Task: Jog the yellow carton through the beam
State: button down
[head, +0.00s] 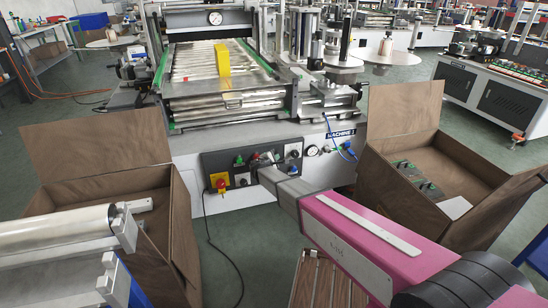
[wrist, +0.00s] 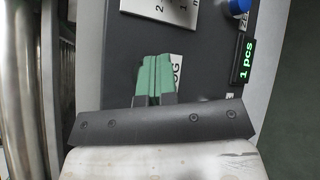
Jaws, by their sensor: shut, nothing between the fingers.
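The yellow carton (head: 222,60) stands upright on the roller conveyor (head: 185,88) of the machine marked MACHINE 1, in the head view. My gripper (head: 259,163) is at the control panel (head: 210,160) on the machine's front, below and in front of the carton. In the wrist view, the green fingertips (wrist: 154,62) are shut together with nothing between them. They are in front of a white label (wrist: 177,71) whose visible letters are "OG". The control behind the fingers is hidden, and I cannot tell whether they touch it.
A display (wrist: 247,60) reads "1 pcs", near a blue button (wrist: 236,6). A red stop button on yellow (head: 219,182) sits at the panel's left. Open brown boxes (head: 95,145) (head: 405,108) flank the machine. A black cable (head: 207,225) hangs to the floor.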

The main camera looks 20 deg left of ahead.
dwell(0.8)
jog(key=shift+s+d, duration=0.5)
jog(key=shift+s, duration=0.3)
jog(key=s+d, duration=0.1)
jog(key=s, duration=0.2)
jog(key=s+d, duration=0.1)
jog(key=shift+s+d, duration=0.15)
jog(key=shift+d, duration=0.15)
dwell(0.8)
